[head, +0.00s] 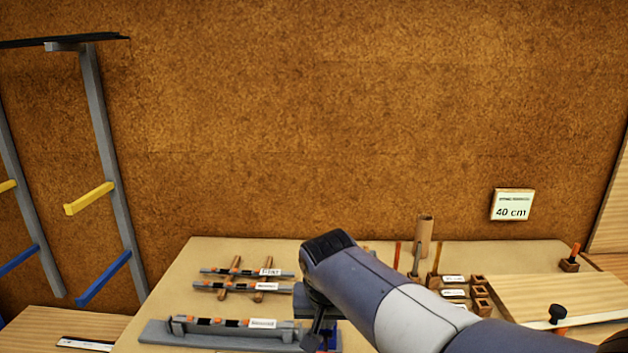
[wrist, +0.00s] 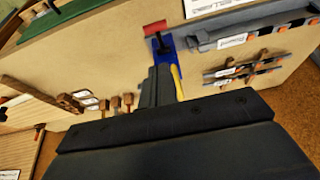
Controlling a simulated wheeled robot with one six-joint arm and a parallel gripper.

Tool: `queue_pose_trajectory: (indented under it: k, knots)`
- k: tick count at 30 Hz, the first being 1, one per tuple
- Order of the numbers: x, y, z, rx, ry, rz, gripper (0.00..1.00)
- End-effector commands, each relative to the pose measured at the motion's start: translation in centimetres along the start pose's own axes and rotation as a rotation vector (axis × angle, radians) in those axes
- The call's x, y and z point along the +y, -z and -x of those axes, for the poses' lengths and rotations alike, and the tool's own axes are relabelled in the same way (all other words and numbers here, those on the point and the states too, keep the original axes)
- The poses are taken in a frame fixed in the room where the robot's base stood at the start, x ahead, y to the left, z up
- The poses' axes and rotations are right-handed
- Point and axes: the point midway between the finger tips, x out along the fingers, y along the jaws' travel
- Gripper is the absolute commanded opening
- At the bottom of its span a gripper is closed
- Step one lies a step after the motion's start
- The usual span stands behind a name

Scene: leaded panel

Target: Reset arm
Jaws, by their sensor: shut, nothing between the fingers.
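My gripper (wrist: 160,85) reaches out over the light tan worktable (head: 200,258). In the wrist view its dark fingers are together with nothing between them. In the head view my arm enters from the lower right and bends down over the middle of the table, and it hides part of what lies there. The fingertips point toward a blue piece with a red end (wrist: 157,32), which lies on the table beyond them. I cannot tell the exact gap between them.
Labelled bars (head: 245,285) rest on wooden strips left of my arm, with a grey holder (head: 215,335) in front. A cardboard tube (head: 424,235) and small wooden blocks (head: 480,297) stand to the right. A grey rack (head: 110,160) stands far left. A "40 cm" sign (head: 512,205) hangs behind.

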Motion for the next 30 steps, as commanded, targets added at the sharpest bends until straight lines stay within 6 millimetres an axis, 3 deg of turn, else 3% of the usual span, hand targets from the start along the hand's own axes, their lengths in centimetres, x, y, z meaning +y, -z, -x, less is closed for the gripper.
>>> queue_pose_trajectory:
  k: [6,12,30]
  knots:
    - [-0.1,0.1,4.3,0.005,0.003,0.000,0.00]
    - [0.0,0.0,6.6,0.002,0.001,0.000,0.00]
    - [0.1,-0.1,7.4,0.005,0.004,-0.001,0.00]
